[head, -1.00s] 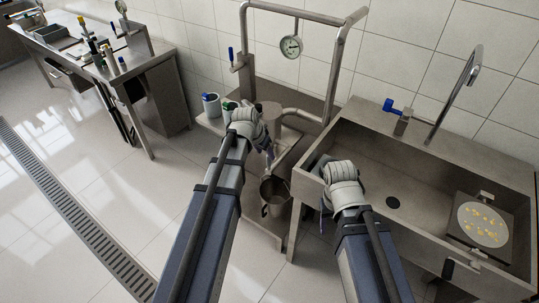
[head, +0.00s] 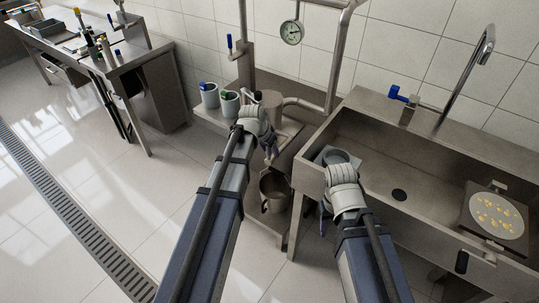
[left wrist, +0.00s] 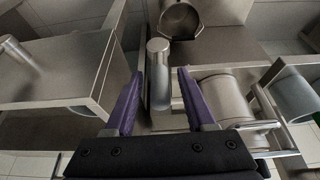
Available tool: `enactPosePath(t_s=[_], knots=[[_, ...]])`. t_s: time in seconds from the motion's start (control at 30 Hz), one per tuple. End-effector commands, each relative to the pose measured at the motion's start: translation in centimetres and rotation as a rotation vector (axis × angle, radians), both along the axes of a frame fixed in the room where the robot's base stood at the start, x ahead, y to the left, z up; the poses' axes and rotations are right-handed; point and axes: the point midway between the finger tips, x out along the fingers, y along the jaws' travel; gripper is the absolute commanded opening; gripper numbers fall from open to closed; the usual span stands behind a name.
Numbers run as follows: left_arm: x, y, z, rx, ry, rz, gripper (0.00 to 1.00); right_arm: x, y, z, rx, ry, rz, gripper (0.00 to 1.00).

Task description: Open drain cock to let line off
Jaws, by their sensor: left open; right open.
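A metal cylinder with a rounded end (left wrist: 158,75), apparently the drain cock's handle, stands between the two purple fingers of my left gripper (left wrist: 160,82) in the left wrist view. The fingers are open, with a gap on each side of it. In the head view my left gripper (head: 272,150) is beside the separator's stand, and its own wrist hides the cock there. A metal pot (head: 273,188) sits low below the stand; it also shows in the left wrist view (left wrist: 181,18). My right gripper (head: 322,205) is open and empty at the sink's front left corner.
Two grey cups (head: 210,98) stand on the shelf left of the separator. Pipework with a dial gauge (head: 291,32) rises behind. The sink (head: 420,165) is at right, with a grey cup (head: 336,157) and a speckled disc (head: 499,215). The floor at left is clear.

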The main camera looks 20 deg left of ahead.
Motion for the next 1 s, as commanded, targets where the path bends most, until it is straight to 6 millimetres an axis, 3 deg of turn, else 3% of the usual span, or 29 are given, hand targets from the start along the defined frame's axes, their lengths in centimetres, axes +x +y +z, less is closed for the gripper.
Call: enactPosePath(t_s=[0.27, 0.73, 1.0], knots=[[0.06, -0.02, -0.07, 0.0, 0.0, 0.0, 0.54, 0.0, 0.0, -0.07, 0.0, 0.0, 0.0, 0.55], [0.04, -0.01, -0.08, 0.0, 0.0, 0.0, 0.01, -0.01, 0.0, -0.08, 0.0, 0.0, 0.0, 0.55], [0.04, 0.0, -0.08, 0.0, 0.0, 0.0, 0.0, -0.01, 0.0, -0.08, 0.0, 0.0, 0.0, 0.55]])
